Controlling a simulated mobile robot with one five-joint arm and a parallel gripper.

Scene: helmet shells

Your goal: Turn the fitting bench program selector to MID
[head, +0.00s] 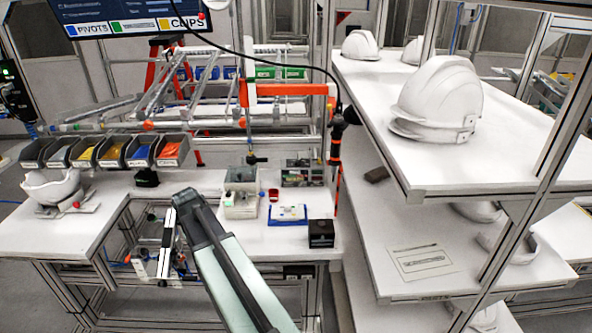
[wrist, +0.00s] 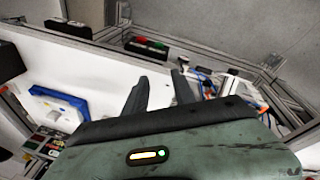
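The white fitting bench (head: 80,235) stands ahead, and its top also shows in the wrist view (wrist: 95,70). I cannot make out a program selector or its setting for certain. A black block (wrist: 68,28) sits along the same edge. My gripper (wrist: 160,78) has its two dark fingers apart with nothing between them. It touches nothing that I can see. In the head view my arm hides part of the bench front.
A blue tray with a white device (head: 288,214), a black box (head: 321,233) and a grey box (head: 240,202) stand on the bench. Colored part bins (head: 110,152) and a helmet shell (head: 52,188) are left. A shelf rack (head: 420,165) with helmets stands right.

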